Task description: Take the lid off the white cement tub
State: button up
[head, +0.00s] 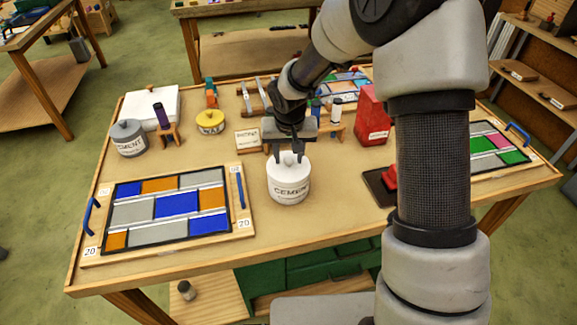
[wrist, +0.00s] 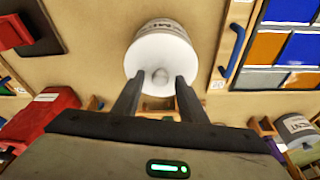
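The white cement tub (head: 289,190) stands upright near the front middle of the table. Its white lid (head: 279,166) with a small round knob (head: 290,158) is on top. My gripper (head: 289,155) is right above the lid, pointing down, its two fingers apart on either side of the knob. In the wrist view, the knob (wrist: 161,76) lies between and slightly beyond the open fingertips (wrist: 157,82), with gaps on both sides. The lid (wrist: 161,50) covers most of the tub there; the tub's lettered side (wrist: 163,25) shows above it.
A grey cement tub (head: 129,138) stands at the left. A leaded panel (head: 168,207) lies left of the white tub, another (head: 490,145) at the right. A red container (head: 372,115) and a red-handled block (head: 388,180) are to the right. Bare tabletop lies in front.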

grip_shut()
